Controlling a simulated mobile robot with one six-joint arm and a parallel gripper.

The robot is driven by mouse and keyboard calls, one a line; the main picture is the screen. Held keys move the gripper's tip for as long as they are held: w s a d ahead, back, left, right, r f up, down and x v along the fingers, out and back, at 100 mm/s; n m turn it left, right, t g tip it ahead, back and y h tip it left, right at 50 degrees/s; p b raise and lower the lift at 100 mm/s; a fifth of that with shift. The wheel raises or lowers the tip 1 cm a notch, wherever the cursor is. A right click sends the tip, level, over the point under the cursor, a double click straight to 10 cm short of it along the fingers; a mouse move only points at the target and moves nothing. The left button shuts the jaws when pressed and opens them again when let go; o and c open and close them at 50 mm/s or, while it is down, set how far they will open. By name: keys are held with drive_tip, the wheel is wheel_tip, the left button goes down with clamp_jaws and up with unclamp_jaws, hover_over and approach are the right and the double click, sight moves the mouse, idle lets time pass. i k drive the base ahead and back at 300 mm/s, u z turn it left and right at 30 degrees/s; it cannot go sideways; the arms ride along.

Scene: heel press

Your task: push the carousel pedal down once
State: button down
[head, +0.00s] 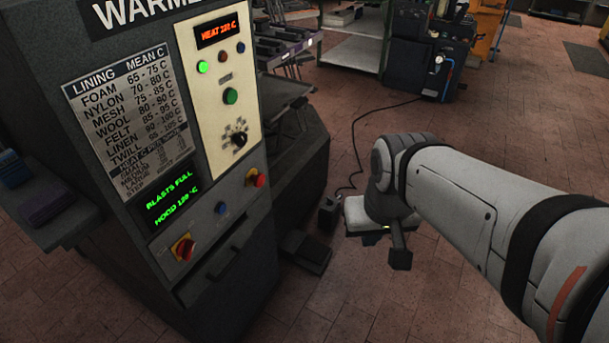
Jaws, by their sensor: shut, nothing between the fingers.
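Two dark foot-operated items lie on the floor beside the warmer cabinet. One is a low, flat dark pedal (305,252) at the cabinet's foot. Behind it stands a small dark box (328,212) with a black cable running back to a machine. I cannot tell from this view which of them is the carousel pedal. My gripper (401,260) points down over the floor to the right of both, apart from them in the picture. It is shut and empty. Its height above the floor is hard to judge, and my wrist hides the floor behind it.
The warmer cabinet (215,130), with lit displays, buttons and knobs, fills the left. A dark machine (425,60) stands at the back right, and a rack (352,45) at the back. The cable (354,150) lies across the tiles. Brick-coloured floor is open in front.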

sight(316, 252)
drive_tip(key=u, duration=2.05)
drive_tip(key=k, duration=1)
drive_tip(key=z, duration=0.95)
drive_tip(key=i, duration=1)
